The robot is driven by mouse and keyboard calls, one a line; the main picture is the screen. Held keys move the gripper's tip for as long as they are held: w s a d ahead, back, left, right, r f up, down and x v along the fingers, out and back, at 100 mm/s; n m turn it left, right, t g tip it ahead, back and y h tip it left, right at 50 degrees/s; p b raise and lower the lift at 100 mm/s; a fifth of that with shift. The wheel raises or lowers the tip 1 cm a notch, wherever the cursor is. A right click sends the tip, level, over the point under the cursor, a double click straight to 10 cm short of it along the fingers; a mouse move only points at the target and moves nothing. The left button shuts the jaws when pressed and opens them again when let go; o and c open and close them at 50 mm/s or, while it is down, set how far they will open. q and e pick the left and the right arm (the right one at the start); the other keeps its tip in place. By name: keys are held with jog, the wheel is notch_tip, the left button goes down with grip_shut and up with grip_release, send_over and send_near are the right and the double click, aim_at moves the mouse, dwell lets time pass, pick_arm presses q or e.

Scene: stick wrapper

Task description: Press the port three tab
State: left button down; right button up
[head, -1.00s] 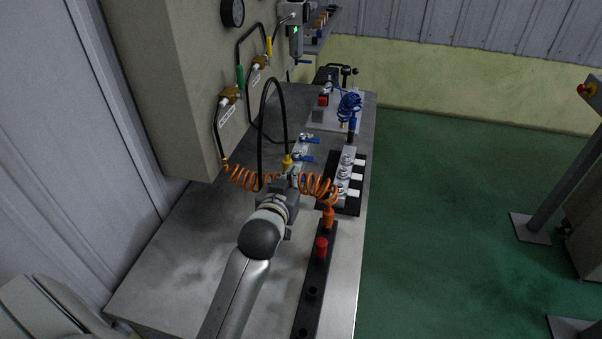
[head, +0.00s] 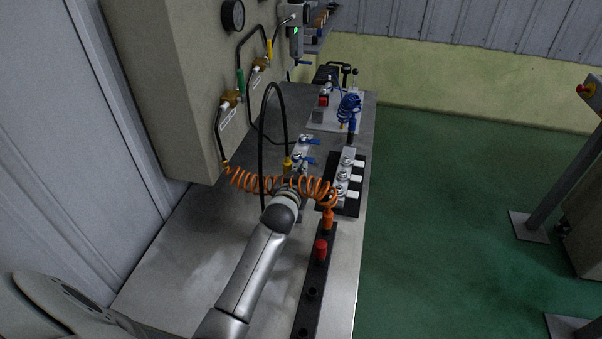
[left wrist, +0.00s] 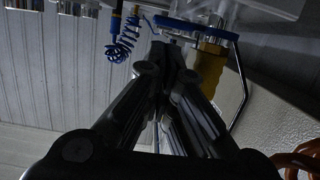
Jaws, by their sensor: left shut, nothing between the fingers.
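A metal manifold (head: 303,150) on the bench carries blue tabs, two clearly visible: one at the back (head: 310,139) and one nearer (head: 307,157). Its near end is hidden by my left arm and an orange coil, so I cannot tell which tab is port three. A yellow fitting (head: 287,163) rises there and also shows in the left wrist view (left wrist: 211,66), with a blue tab or bracket (left wrist: 196,28) above it. My left gripper (left wrist: 172,52) is shut and empty, its tips just below and beside them; contact cannot be told. My right gripper is not in view.
An orange coiled hose (head: 255,181) crosses over my left wrist. To the right stands a metal block with white tabs (head: 347,178) on a black plate. A dark rail with a red plug (head: 321,249) lies in front. The bench (head: 190,245) is clear at left.

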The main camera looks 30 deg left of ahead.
pick_arm(q)
jog(key=shift+f, duration=0.4)
